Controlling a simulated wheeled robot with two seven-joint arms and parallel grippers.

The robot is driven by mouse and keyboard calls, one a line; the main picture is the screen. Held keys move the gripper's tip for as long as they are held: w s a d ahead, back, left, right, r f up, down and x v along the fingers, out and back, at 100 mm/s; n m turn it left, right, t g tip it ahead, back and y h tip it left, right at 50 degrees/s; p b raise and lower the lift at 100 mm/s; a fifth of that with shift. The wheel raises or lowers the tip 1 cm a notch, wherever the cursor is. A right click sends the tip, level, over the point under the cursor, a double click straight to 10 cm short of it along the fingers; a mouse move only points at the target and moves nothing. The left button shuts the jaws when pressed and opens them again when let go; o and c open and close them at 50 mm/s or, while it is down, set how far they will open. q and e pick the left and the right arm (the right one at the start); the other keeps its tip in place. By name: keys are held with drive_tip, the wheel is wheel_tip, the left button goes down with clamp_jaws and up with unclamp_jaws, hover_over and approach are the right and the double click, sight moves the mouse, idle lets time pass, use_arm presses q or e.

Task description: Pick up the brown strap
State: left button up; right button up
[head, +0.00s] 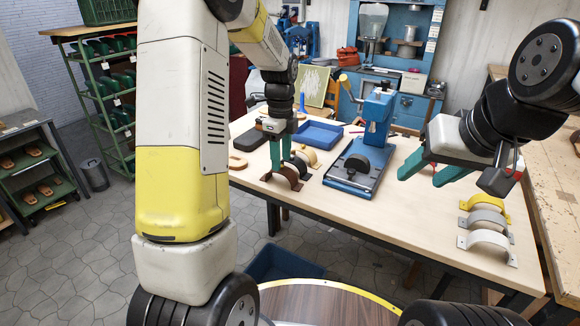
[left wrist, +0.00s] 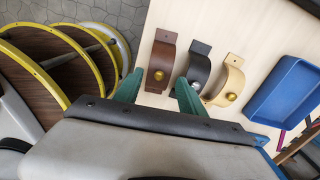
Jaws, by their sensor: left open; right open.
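The brown strap (head: 289,177) stands as an arch at the near left edge of the table. My left gripper (head: 280,163) is open and points down close to the brown strap. In the left wrist view its green fingertips (left wrist: 158,79) are spread to either side of the brown strap's near end; contact cannot be told. My right gripper (head: 431,172) is open and empty above the right part of the table, far from the strap.
A black strap (left wrist: 199,66) and a beige strap (left wrist: 229,80) stand close beside the brown one. A blue tray (head: 318,134) lies behind them. A blue press (head: 357,165) stands to the right. Yellow (head: 484,203), grey and white arched pieces stand at the table's right end.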

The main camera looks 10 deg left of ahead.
use_arm(q)
wheel_tip(320, 180, down, 5)
drive_tip(key=shift+r, duration=0.1)
clamp_jaws()
drive_tip(key=shift+r, duration=0.2)
